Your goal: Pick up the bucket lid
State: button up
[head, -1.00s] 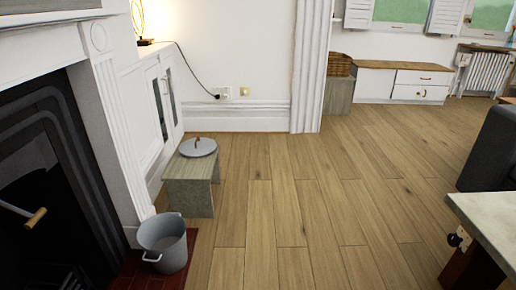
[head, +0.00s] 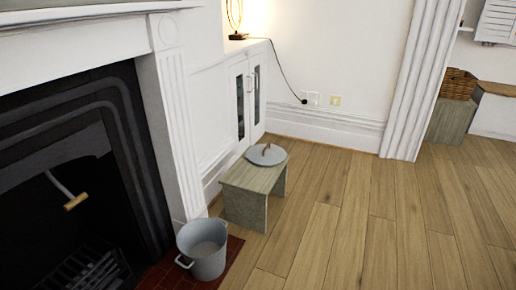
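The bucket lid (head: 258,157) is a round grey disc with a small brown handle on top. It lies flat on a small grey-green wooden stool (head: 244,178) beside the white cabinet. A grey metal bucket (head: 208,262) stands open at the top on the dark red hearth tiles, in front of the stool and nearer to me. My gripper is not in view.
The black fireplace (head: 85,165) with its white surround (head: 177,120) fills the left side. A white cabinet (head: 215,105) with a lamp on it stands behind the stool. The wooden floor (head: 350,225) to the right is clear. A wicker basket (head: 458,84) sits at the far right.

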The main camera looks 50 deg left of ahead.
aim_at(269, 154)
jog(key=u, duration=0.35)
jog(key=i, duration=1.85)
jog(key=u, duration=1.4)
jog(key=i, duration=1.1)
jog(key=u, duration=1.5)
jog(key=i, duration=0.4)
jog(key=u, duration=0.35)
